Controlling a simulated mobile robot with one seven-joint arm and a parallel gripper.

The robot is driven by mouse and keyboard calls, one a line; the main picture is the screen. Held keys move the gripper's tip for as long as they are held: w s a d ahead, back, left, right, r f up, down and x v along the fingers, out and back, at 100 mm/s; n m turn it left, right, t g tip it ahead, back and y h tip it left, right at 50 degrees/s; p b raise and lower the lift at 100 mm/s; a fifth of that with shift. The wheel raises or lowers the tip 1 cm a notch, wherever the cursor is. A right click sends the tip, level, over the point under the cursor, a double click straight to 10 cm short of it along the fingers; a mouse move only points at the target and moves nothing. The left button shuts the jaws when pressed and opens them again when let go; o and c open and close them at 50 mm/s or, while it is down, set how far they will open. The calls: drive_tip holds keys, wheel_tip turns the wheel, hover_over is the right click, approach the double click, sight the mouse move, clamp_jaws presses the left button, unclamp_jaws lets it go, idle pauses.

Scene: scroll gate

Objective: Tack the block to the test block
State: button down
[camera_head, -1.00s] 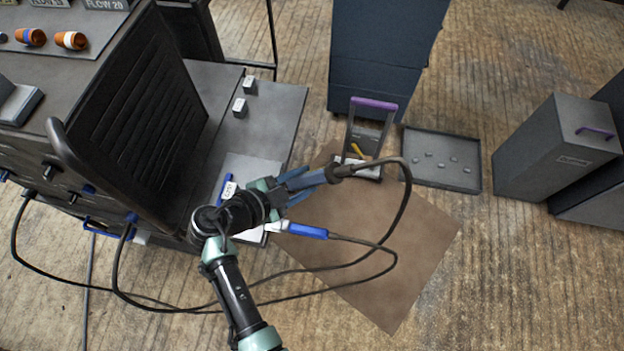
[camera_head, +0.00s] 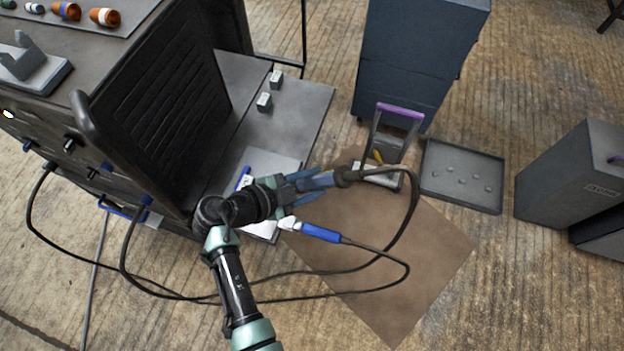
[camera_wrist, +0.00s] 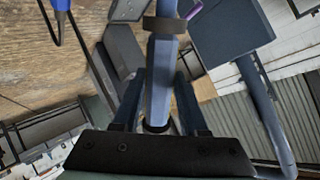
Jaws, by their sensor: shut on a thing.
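My gripper (camera_head: 298,182) is shut on a blue torch-like handle (camera_head: 320,180) with a black cable, above the bench edge. The handle also shows between the fingers in the wrist view (camera_wrist: 162,85). Two small light grey blocks, one farther back (camera_head: 276,79) and one nearer (camera_head: 264,101), stand apart on the dark bench top (camera_head: 300,110), away from the gripper. I cannot tell which is the test block. A pale plate (camera_head: 275,163) with a blue bar lies nearer, partly hidden by my arm. A white clamp with a blue handle (camera_head: 320,232) lies just below the gripper.
A black ribbed panel (camera_head: 165,110) stands left of the bench. A purple-handled caddy (camera_head: 398,112), a grey tray (camera_head: 462,175) with several small pieces, and a dark cabinet (camera_head: 415,60) stand right. Cables loop over the brown mat (camera_head: 400,270).

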sight(337, 179)
drive_tip(key=shift+w+a+b, duration=0.1)
drive_tip(key=shift+a+b, duration=0.45)
drive_tip(key=shift+b, duration=0.05)
idle(0.3)
drive_tip(key=shift+w+a+f+b, duration=0.1)
drive_tip(key=shift+a+f+b, duration=0.4)
drive_tip(key=shift+b, duration=1.05)
idle(0.5)
drive_tip(key=shift+d, duration=0.1)
drive_tip(key=shift+s+d+r+p, duration=0.2)
drive_tip(key=shift+d+r+p, duration=0.4)
drive_tip(key=shift+r+p, duration=0.15)
drive_tip(key=shift+s+d+r+p, duration=0.3)
drive_tip(key=shift+d+r+p, duration=0.55)
drive_tip(key=shift+d+r, duration=0.1)
drive_tip(key=shift+s+d+r+p, duration=0.3)
drive_tip(key=shift+d+r+p, duration=0.6)
drive_tip(key=shift+s+d+r+p, duration=0.3)
drive_tip(key=shift+d+r+p, duration=0.55)
drive_tip(key=shift+d+r, duration=0.1)
